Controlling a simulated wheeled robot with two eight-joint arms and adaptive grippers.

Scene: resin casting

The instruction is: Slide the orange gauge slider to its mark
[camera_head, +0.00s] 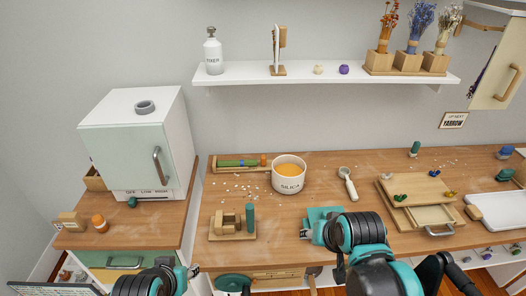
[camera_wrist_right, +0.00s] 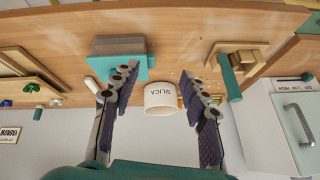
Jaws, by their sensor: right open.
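The gauge is a wooden strip (camera_head: 215,165) with a green bar (camera_head: 236,163), lying at the back of the bench left of the silica pot. Its small orange slider (camera_head: 262,160) is near the bar's right end; the mark is too small to make out. In the right wrist view the pot mostly hides the gauge. My right gripper (camera_wrist_right: 158,78) is open and empty, its fingers spread either side of the pot in that view. In the head view it (camera_head: 306,233) is over the front of the bench, apart from the slider. My left gripper (camera_head: 193,271) is low at the front left; its fingers are unclear.
The white silica pot (camera_head: 289,183) stands just right of the gauge. A wooden stand with a green post (camera_head: 250,218) is in front of it. A teal block (camera_head: 318,212) is beside my right gripper. A white scoop (camera_head: 347,183) and wooden trays (camera_head: 405,212) lie rightward. Pale crumbs are scattered before the gauge.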

